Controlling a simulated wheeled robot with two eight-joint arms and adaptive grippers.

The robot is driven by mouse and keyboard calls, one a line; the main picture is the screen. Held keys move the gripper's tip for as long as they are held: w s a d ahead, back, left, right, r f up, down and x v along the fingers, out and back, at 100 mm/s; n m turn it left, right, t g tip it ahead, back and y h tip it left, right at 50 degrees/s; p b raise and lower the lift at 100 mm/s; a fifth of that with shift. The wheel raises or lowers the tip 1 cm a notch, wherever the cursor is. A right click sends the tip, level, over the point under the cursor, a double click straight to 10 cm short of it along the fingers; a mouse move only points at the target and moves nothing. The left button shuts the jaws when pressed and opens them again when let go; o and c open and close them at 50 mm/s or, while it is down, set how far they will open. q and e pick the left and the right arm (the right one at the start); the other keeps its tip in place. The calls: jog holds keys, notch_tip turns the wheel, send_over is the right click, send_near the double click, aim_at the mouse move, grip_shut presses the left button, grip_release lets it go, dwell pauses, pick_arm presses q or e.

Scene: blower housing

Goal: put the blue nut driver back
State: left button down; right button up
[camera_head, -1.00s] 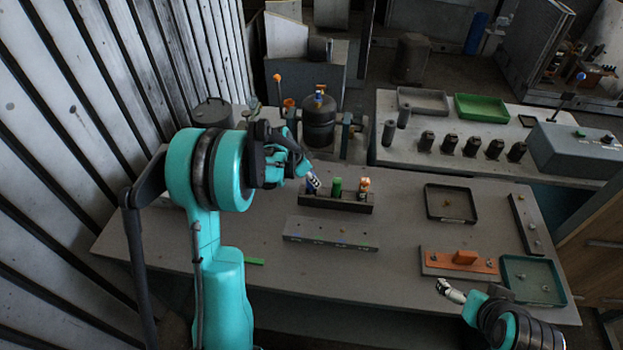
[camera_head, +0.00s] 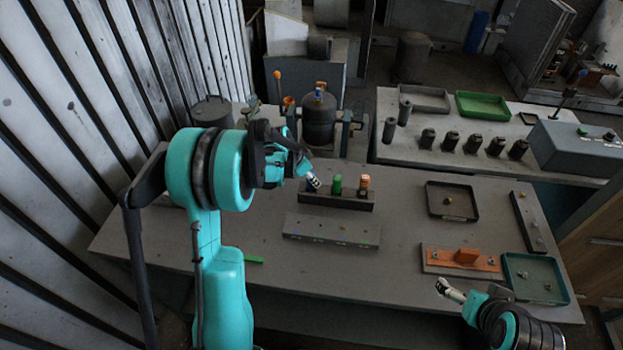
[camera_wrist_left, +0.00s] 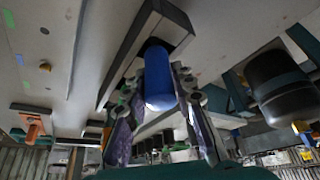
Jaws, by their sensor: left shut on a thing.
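The blue nut driver (camera_wrist_left: 158,80) shows in the left wrist view as a blue rounded handle between the two fingers. Its far end meets a slot of the dark rack (camera_wrist_left: 178,31); how deep it sits is hidden. My left gripper (camera_head: 313,182) is shut on it, over the left end of the rack (camera_head: 345,203) in the head view, where the gripper mostly hides the blue handle. A green driver (camera_head: 337,185) and an orange one (camera_head: 364,184) stand upright in the same rack. My right gripper (camera_head: 449,290) is at the lower right, away from the rack; its jaws are too small to read.
A grey strip (camera_head: 331,231) lies in front of the rack. A black tray (camera_head: 451,202), an orange fixture (camera_head: 461,261) and a green tray (camera_head: 535,278) are on the right. A dark tank (camera_head: 319,120) stands behind the rack. The table's front middle is fairly clear.

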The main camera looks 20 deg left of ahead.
dwell(0.3)
pick_arm(q)
jog(key=c, duration=0.7)
grip_release()
jog(key=shift+r, duration=0.15)
jog(key=shift+r+p, duration=2.45)
jog(key=shift+r, duration=1.45)
